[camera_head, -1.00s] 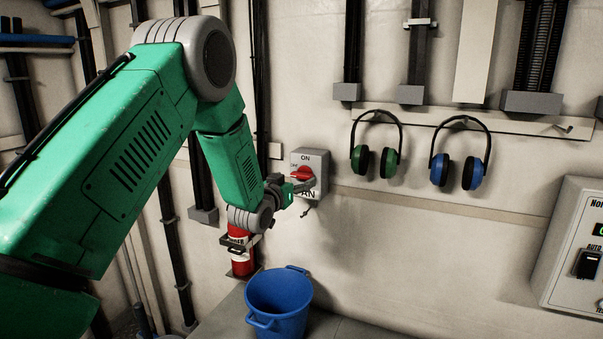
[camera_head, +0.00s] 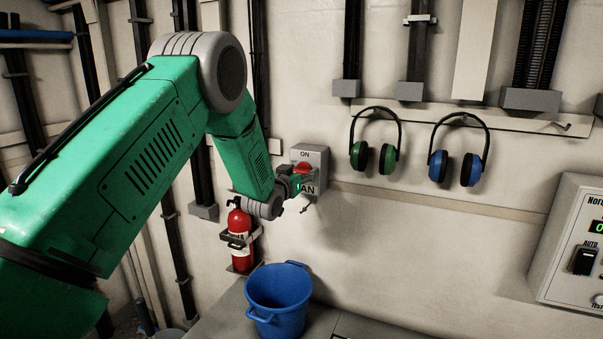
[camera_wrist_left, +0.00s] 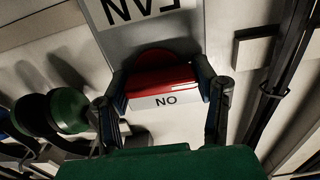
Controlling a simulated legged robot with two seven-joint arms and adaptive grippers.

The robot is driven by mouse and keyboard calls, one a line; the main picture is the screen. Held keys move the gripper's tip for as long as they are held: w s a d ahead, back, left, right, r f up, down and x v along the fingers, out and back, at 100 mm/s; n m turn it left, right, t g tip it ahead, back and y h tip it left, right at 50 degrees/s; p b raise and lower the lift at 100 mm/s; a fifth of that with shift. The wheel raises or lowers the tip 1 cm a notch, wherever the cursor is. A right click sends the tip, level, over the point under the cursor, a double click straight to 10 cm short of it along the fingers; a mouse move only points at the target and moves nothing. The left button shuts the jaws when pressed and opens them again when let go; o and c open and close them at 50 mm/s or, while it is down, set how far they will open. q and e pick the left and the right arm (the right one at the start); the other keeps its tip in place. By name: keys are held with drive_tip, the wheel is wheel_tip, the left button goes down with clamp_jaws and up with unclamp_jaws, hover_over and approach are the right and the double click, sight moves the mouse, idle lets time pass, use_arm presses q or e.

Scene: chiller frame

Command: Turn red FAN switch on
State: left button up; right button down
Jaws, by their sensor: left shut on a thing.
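The red FAN switch (camera_head: 302,168) is a rotary knob on a grey wall box (camera_head: 316,156) lettered ON above and FAN below. My left gripper (camera_head: 296,180) is at the knob, coming from the lower left and partly covering the box. In the left wrist view, the red knob (camera_wrist_left: 160,72) sits between the two fingers of my left gripper (camera_wrist_left: 163,85), which are shut on it. The ON and FAN letters appear upside down there. The knob's exact angle is hard to tell. My right gripper is not in view.
A red fire extinguisher (camera_head: 240,235) hangs below my left forearm. A blue bucket (camera_head: 279,300) stands on the surface below the switch. Green earmuffs (camera_head: 374,157) and blue earmuffs (camera_head: 456,168) hang to the right. A control panel (camera_head: 575,245) is at the right edge.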

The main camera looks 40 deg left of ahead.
use_arm(q)
drive_tip(key=m+b, duration=0.2)
drive_tip(key=m, duration=0.2)
drive_tip(key=shift+f+b, duration=0.1)
drive_tip(key=shift+b, duration=0.25)
drive_tip(key=m+b, duration=0.3)
drive_tip(key=m, duration=0.2)
drive_tip(key=shift+d, duration=0.1)
drive_tip(key=m+b, duration=0.3)
drive_tip(key=m, duration=0.1)
drive_tip(key=shift+d+f+m, duration=0.1)
drive_tip(key=shift+f+m, duration=0.05)
drive_tip(key=shift+m, duration=0.15)
drive_tip(key=shift+f+m+b, duration=0.1)
drive_tip(key=shift+m+b, duration=1.65)
drive_tip(key=shift+m, duration=0.45)
drive_tip(key=shift+f, duration=0.1)
drive_tip(key=o, duration=1.2)
drive_tip(key=shift+d, duration=0.1)
drive_tip(key=shift+w+r, duration=0.1)
drive_tip(key=shift+r, duration=0.1)
